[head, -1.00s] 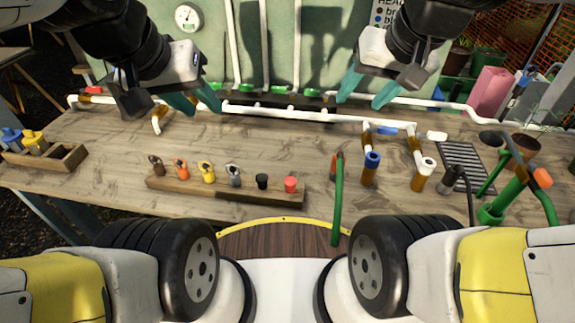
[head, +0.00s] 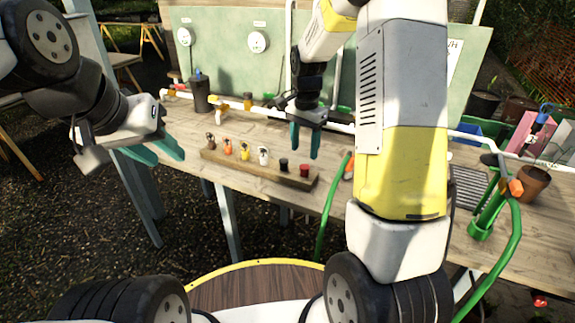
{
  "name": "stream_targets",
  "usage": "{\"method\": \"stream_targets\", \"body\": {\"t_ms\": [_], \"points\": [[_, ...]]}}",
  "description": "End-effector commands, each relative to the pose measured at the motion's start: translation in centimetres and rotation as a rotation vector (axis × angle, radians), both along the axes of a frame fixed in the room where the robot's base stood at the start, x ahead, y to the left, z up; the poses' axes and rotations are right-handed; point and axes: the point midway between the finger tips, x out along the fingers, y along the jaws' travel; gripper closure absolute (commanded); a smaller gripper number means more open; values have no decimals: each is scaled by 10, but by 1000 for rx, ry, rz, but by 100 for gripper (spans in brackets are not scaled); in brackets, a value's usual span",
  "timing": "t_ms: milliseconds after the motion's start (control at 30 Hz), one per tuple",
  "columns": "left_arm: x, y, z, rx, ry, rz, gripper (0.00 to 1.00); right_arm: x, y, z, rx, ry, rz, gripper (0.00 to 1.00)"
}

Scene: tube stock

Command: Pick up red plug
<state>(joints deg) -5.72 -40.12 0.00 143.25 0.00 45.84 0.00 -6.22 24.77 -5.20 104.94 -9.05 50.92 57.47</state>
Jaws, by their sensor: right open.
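The red plug (head: 304,171) stands at the right end of a wooden strip (head: 232,165) on the workbench, beside a black plug (head: 284,165). My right gripper (head: 304,146) is open and empty, fingers pointing down, just above and behind the red plug in the picture; I cannot tell the exact gap. My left gripper (head: 168,158) looks open and empty, off the bench's front edge, left of the strip.
White, grey, yellow, orange and brown-topped plugs (head: 244,151) share the strip. A green hose (head: 330,205) hangs over the bench edge right of it. A white pipe (head: 268,112) runs along the back. A plant pot (head: 533,182) and green pipe parts stand at the right.

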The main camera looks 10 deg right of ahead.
Motion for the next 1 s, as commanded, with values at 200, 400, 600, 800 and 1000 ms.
{"method": "stream_targets", "body": {"t_ms": [200, 400, 600, 800, 1000], "points": [[0, 0, 0, 0, 0, 0, 64, 0, -1, -25, 0, 4, -4, 46], [0, 0, 0, 0, 0, 0, 64, 0, -5, -53, 1, 6, -3, 46], [0, 0, 0, 0, 0, 0, 64, 1, -5, -74, 0, 1, -1, 46], [0, 0, 0, 0, 0, 0, 64, 1, -5, -76, 1, -1, -1, 46], [0, 0, 0, 0, 0, 0, 64, 1, -5, -76, 0, 0, -1, 74]]}}
